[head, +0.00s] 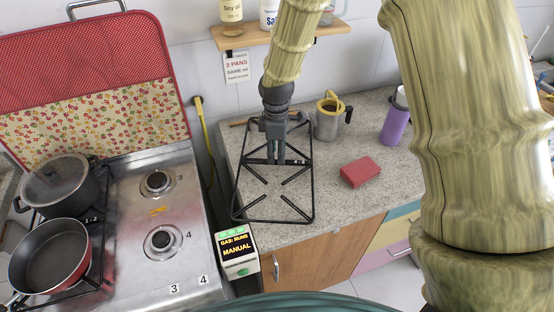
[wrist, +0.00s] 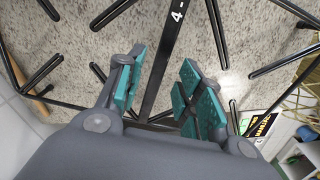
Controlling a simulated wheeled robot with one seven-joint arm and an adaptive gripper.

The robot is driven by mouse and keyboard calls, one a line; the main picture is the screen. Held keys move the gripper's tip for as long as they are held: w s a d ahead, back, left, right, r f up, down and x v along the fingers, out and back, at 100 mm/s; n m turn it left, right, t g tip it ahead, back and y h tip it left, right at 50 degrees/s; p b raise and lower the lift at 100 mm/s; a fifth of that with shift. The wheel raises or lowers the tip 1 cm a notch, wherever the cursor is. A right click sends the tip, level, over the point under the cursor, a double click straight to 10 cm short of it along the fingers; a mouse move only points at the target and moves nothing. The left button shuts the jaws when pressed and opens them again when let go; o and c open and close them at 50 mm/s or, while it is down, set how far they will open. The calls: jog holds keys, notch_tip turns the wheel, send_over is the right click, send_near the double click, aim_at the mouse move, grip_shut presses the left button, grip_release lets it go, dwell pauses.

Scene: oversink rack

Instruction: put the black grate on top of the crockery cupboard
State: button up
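The black grate (head: 313,186), an open frame with inward prongs, is over the speckled counter, apparently lying flat on it. My gripper (head: 276,160) points down at the bar across its far part. In the wrist view, a grate bar (wrist: 166,62) marked "4" runs between my gripper's teal-padded fingers (wrist: 165,88). Gaps show on both sides of the bar, so the fingers look open around it. No cupboard is clearly marked as the crockery cupboard; a wooden door (head: 300,260) shows under the counter.
A steel hob (head: 190,208) at left bears a lidded pot (head: 62,185) and a red pan (head: 50,255). A red block (head: 360,171), a metal jug (head: 327,122) and a purple cup (head: 395,125) stand on the counter (head: 350,212). A wooden shelf (head: 275,36) hangs above. A display box (head: 237,252) stands by the hob.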

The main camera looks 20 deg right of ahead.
notch_tip(320, 180, up, 7)
jog(key=b, duration=0.1)
jog(key=shift+r+b, duration=0.15)
jog(key=shift+b, duration=0.2)
dwell(0.3)
